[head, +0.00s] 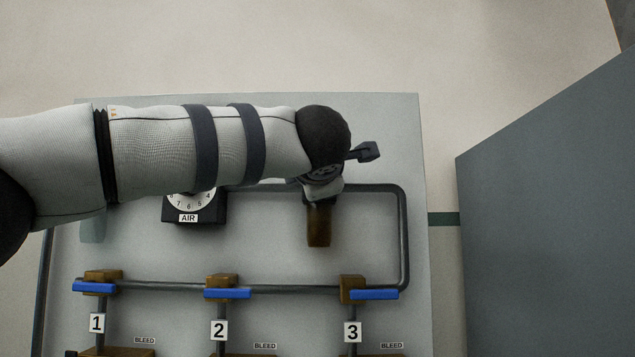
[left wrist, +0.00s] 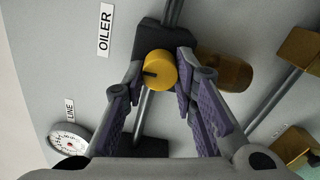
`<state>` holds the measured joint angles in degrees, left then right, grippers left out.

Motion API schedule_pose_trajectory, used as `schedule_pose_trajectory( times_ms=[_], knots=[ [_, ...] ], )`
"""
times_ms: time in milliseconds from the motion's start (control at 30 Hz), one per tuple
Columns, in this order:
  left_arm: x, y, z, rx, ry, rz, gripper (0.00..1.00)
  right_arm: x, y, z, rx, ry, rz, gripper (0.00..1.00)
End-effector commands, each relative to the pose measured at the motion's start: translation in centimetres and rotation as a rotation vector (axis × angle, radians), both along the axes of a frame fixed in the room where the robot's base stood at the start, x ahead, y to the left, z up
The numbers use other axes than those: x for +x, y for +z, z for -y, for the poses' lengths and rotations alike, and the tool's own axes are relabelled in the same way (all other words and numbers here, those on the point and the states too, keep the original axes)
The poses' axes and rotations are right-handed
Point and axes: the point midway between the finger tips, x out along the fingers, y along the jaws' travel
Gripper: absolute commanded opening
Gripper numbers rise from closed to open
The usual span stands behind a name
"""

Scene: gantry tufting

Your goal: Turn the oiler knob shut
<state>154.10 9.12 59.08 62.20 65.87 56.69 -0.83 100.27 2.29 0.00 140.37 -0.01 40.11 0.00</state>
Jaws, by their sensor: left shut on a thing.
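The yellow oiler knob (left wrist: 158,65) shows in the left wrist view, mounted on a dark block beside the OILER label (left wrist: 105,31). A short dark mark is on its face, pointing left in that view. My left gripper (left wrist: 161,74) has its two purple-padded fingers on either side of the knob and is shut on it. In the head view my left arm reaches in from the left, and its gripper (head: 322,186) and wrist hide the knob. The amber-brown oiler bowl (head: 318,228) hangs just below; it also shows in the left wrist view (left wrist: 224,72). My right gripper is not in view.
Below on the grey panel (head: 270,262), three blue-handled valves (head: 95,287) numbered 1 to 3 sit along a dark pipe (head: 403,235). An AIR dial (head: 190,200) is partly under my arm. A dark grey surface (head: 560,210) stands at the right.

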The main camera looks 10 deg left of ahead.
Motion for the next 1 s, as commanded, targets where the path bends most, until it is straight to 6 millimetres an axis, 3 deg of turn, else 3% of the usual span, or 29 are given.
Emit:
schedule_pose_trajectory(
  times_ms=[200, 233, 300, 667, 1000],
  knots=[
    [0.0, 0.0, 0.0, -0.002, -0.001, 0.001, 0.00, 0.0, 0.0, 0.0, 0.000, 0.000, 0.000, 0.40],
    [0.0, 0.0, 0.0, -0.002, -0.001, 0.001, 0.30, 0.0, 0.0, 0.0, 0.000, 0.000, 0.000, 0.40],
    [0.0, 0.0, 0.0, -0.002, -0.001, 0.001, 0.46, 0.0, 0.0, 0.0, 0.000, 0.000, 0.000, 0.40],
    [-0.6, 0.1, 0.2, 0.000, -0.002, 0.001, 0.46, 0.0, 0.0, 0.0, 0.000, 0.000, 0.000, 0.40],
    [-9.0, 0.1, 1.8, 0.001, -0.003, 0.003, 0.46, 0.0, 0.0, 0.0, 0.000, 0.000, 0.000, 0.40]
  ],
)
